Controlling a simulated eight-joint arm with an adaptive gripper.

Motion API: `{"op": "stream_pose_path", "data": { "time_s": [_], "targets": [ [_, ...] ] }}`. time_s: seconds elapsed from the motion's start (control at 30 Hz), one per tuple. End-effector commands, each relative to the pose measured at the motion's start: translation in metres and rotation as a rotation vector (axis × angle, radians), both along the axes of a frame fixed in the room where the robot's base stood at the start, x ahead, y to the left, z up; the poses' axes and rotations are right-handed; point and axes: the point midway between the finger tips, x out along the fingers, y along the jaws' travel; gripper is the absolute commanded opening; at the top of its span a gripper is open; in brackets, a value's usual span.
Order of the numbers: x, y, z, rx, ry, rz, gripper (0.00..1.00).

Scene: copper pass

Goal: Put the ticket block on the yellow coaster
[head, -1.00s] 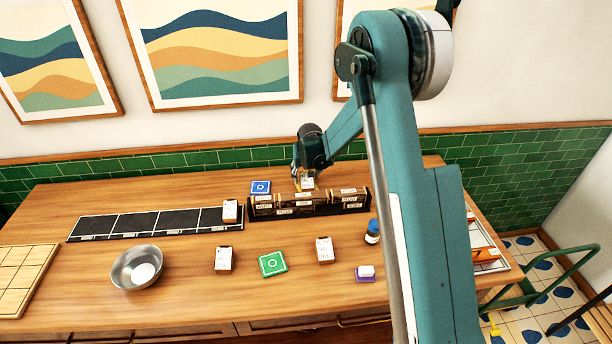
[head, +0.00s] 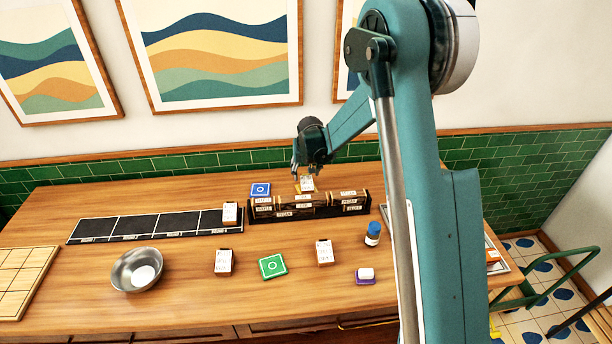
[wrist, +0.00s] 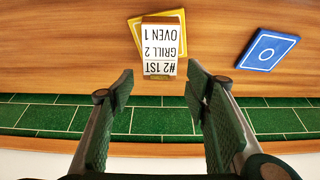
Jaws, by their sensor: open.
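A white-faced ticket block (wrist: 159,50), its print reading "#2 1ST GRILL 2 OVEN 1" upside down in the wrist view, stands on the yellow coaster (wrist: 134,29). In the head view the block (head: 307,184) and a sliver of the coaster (head: 296,187) show behind the dark rack. My gripper (wrist: 159,80) is open and empty. Its fingers are spread to either side of the block's near end, with clear gaps and no contact seen. In the head view my gripper (head: 304,174) is just above and behind the block.
A blue coaster (head: 260,189) lies left of the block. The dark labelled rack (head: 340,209) stands in front. Other ticket blocks (head: 223,262) (head: 324,252), a green coaster (head: 272,265), a metal bowl (head: 122,271) and a blue bottle (head: 372,234) stand nearer.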

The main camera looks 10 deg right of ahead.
Motion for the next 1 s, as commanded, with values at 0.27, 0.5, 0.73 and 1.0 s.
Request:
{"op": "stream_pose_path", "data": {
  "time_s": [0.27, 0.5, 0.73, 1.0],
  "targets": [
    [-0.013, 0.0, 0.031, 0.0, 0.0, 0.0, 0.47],
    [-0.023, 0.0, 0.054, 0.0, 0.0, 0.0, 0.47],
    [-0.028, 0.0, 0.066, 0.0, 0.0, 0.0, 0.47],
    [-0.029, 0.0, 0.069, 0.0, 0.0, 0.0, 0.47]
  ]
}}
